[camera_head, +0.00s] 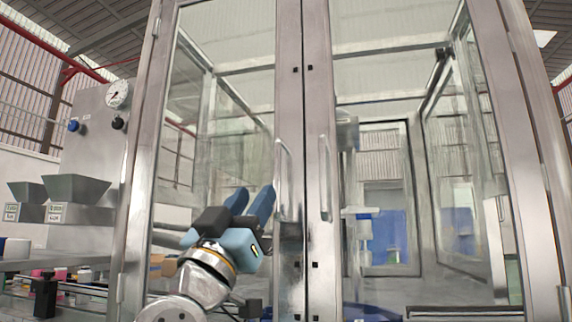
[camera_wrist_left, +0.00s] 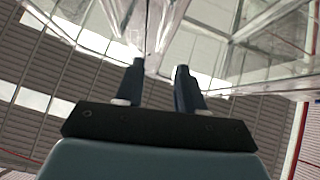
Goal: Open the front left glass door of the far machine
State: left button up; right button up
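The front left glass door (camera_head: 225,110) of the machine stands upright in its metal frame and looks closed, its inner edge beside the right door. Its vertical bar handle (camera_head: 281,175) is on that inner edge. My left gripper (camera_head: 254,194) is in front of the lower part of this door, just left of the handle. In the left wrist view its two dark fingers (camera_wrist_left: 159,75) are apart, with shiny metal and glass of the machine ahead of and between their tips. I cannot tell whether either finger touches the handle. My right gripper is in neither view.
The front right glass door (camera_head: 400,130) has its own handle (camera_head: 324,178) and also looks closed. At the left stand a grey panel with a gauge (camera_head: 118,94), two grey hoppers (camera_head: 75,188) and a bench with small coloured items (camera_head: 60,274).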

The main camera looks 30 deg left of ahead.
aim_at(275, 165)
pick_arm(q)
jog(key=p+x, duration=0.4)
jog(key=x, duration=0.7)
jog(key=shift+w+r, duration=0.1)
jog(key=shift+w, duration=0.1)
grip_shut()
